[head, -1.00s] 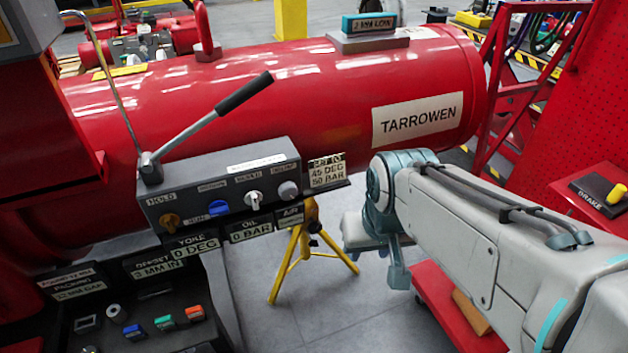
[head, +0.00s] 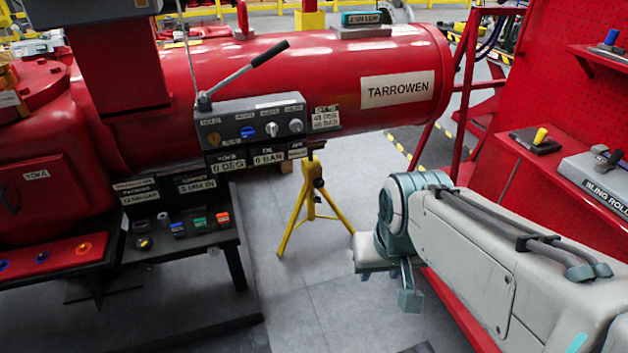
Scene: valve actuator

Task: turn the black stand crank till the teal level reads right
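The yellow tripod stand (head: 309,205) stands on the floor under the red cylinder. A small black part (head: 318,184) shows at its upper column and looks like the crank; its handle is too small to make out. The teal level (head: 368,18) sits on top of the cylinder, and its label seems to read 2 MM LOW. My arm comes in from the lower right. My gripper (head: 408,296) is at its far end, right of the stand and apart from it. Its fingers are not clear, and I see nothing held.
A control block with a long lever (head: 243,78) and knobs sits on the cylinder's near side. A black button bench (head: 180,240) stands left of the stand. A red pegboard rack with shelves (head: 540,150) fills the right. Grey floor (head: 310,290) before the stand is clear.

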